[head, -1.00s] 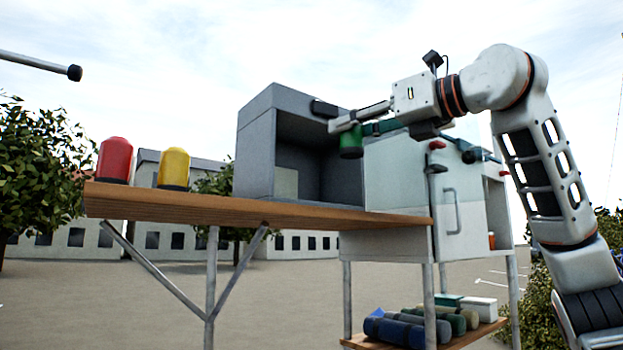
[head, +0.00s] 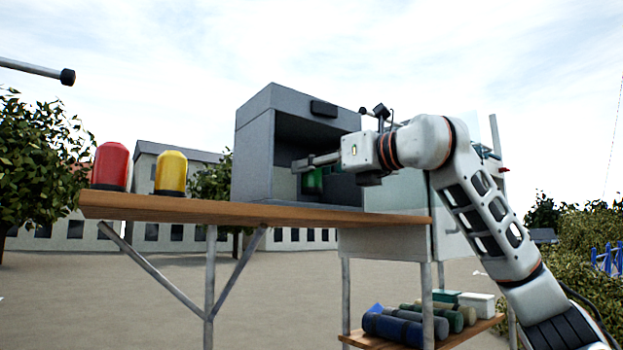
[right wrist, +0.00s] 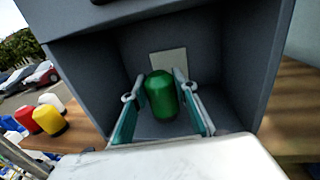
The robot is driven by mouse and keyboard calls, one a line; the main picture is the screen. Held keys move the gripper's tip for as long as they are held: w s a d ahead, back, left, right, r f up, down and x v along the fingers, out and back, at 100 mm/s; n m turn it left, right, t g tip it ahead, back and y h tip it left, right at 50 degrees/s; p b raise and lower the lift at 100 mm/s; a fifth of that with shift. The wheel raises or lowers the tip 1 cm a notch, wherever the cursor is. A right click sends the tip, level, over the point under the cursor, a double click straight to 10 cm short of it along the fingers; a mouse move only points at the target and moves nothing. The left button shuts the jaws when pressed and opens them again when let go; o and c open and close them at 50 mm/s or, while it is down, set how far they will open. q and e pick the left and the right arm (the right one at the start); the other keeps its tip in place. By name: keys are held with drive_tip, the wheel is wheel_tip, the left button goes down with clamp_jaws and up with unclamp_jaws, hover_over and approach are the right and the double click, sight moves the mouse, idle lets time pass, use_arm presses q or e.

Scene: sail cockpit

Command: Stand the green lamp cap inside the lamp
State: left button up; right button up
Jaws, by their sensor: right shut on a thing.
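The lamp is a grey box (head: 255,158) with an open front, standing on the wooden shelf. The green lamp cap (head: 312,181) is inside its opening, partly hidden by my right gripper in the head view. My right gripper (head: 303,165) reaches into the opening from the right and is shut on the cap. In the right wrist view the green cap (right wrist: 161,95) is upright between the two fingers (right wrist: 160,92), in front of the box's back wall with its pale panel (right wrist: 169,62). I cannot tell whether the cap touches the box floor. My left gripper is not in view.
A red cap (head: 110,166) and a yellow cap (head: 171,172) stand on the left of the wooden shelf (head: 200,208). A lower shelf holds several rolled bundles (head: 400,326) and a white box (head: 477,303). The shelf between the yellow cap and the lamp is clear.

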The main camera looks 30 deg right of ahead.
drive_tip(key=shift+f, duration=0.75)
drive_tip(key=shift+w+d+f, duration=0.15)
drive_tip(key=shift+w, duration=0.05)
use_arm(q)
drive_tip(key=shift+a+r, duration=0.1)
use_arm(e)
drive_tip(key=shift+f, duration=0.1)
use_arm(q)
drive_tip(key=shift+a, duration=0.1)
use_arm(e)
drive_tip(key=shift+f, duration=0.2)
drive_tip(key=o, duration=1.1)
drive_tip(key=shift+r, duration=0.1)
